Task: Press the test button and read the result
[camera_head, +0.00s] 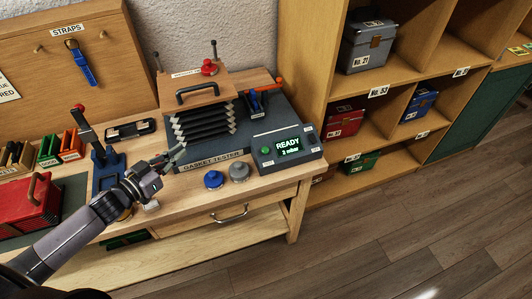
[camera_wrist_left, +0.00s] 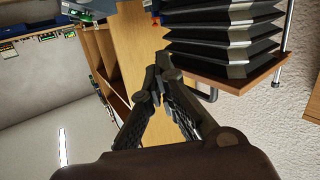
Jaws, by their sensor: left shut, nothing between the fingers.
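The readout box (camera_head: 287,157) sits at the right front corner of the gasket tester (camera_head: 192,165). Its screen (camera_head: 289,146) reads "READY 2 mbar" in green. A round green button (camera_head: 265,150) is on its face, left of the screen. My left gripper (camera_head: 180,153) is shut and empty, in front of the left side of the black bellows (camera_head: 205,122) and well left of the button. The left wrist view shows the shut fingertips (camera_wrist_left: 163,66) beside the bellows (camera_wrist_left: 230,35); I cannot tell whether they touch. My right gripper is not in view.
A blue knob (camera_head: 213,180) and a grey knob (camera_head: 239,172) lie on the bench in front of the tester. A blue lever press (camera_head: 105,168) and a red case (camera_head: 30,208) stand to the left. Shelves with boxes stand to the right.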

